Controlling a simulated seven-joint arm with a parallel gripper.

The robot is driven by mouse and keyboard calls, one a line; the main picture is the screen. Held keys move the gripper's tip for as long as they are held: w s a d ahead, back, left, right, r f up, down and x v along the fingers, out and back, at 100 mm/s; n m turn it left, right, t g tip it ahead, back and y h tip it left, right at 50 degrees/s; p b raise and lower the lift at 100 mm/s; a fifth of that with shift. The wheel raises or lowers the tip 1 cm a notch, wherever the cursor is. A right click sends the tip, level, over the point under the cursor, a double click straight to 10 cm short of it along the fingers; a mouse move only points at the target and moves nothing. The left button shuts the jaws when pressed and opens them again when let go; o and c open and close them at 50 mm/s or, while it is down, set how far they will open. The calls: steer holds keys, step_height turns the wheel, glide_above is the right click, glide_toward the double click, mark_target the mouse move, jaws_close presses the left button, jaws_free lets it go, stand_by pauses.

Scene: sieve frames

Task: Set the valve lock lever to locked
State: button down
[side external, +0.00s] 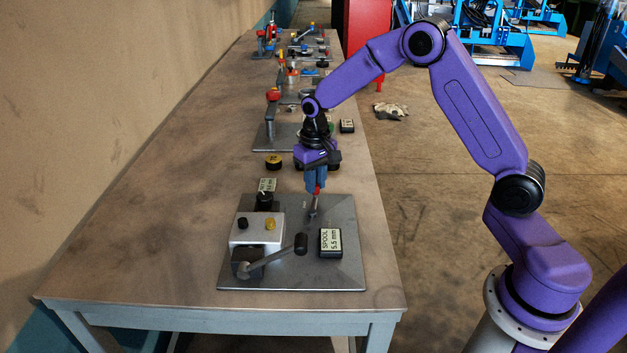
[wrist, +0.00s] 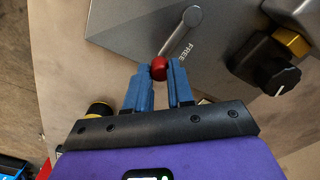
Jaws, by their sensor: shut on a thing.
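The lock lever (wrist: 182,34) is a short grey bar with a red ball knob (wrist: 159,68) at its end, on a grey metal plate (side external: 340,272). In the wrist view it lies beside the printed word "FREE". In the side external view the lever (side external: 313,207) stands at the plate's back part. My gripper (wrist: 158,70) has its blue fingers on either side of the red knob and is shut on it. In the side external view my gripper (side external: 317,186) reaches down from above, and its fingers partly hide the knob.
On the plate are a white box (side external: 257,231) with black and yellow knobs, a grey crank lever (side external: 272,258) with a black grip, and a "SPOOL 5.5 mm" block (side external: 331,242). A black knob (side external: 265,201) stands behind the box. More fixtures stand farther back. The table's left side is clear.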

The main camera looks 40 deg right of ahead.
steer(key=s+m, duration=0.1)
steer(key=m, duration=0.1)
steer(key=s+d+m, duration=0.1)
steer(key=m, duration=0.1)
steer(key=shift+r, duration=0.1)
steer(key=s+m, duration=0.2)
steer(key=m, duration=0.1)
steer(key=shift+d+m, duration=0.2)
steer(key=shift+m, duration=0.1)
steer(key=s+m, duration=0.1)
steer(key=m, duration=0.1)
steer(key=s+m, duration=0.1)
steer(key=m, duration=0.1)
steer(key=shift+s+a, duration=0.1)
steer(key=shift+a, duration=0.1)
steer(key=shift+s+a+m, duration=0.25)
steer(key=shift+s+m, duration=0.15)
steer(key=shift+m, duration=0.6)
steer(key=shift+s+a+m, duration=0.25)
steer(key=shift+s+m, duration=0.15)
steer(key=shift+m, duration=0.6)
steer(key=c, duration=1)
jaws_free()
step_height(320, 180, up, 17)
steer(key=shift+r, duration=0.2)
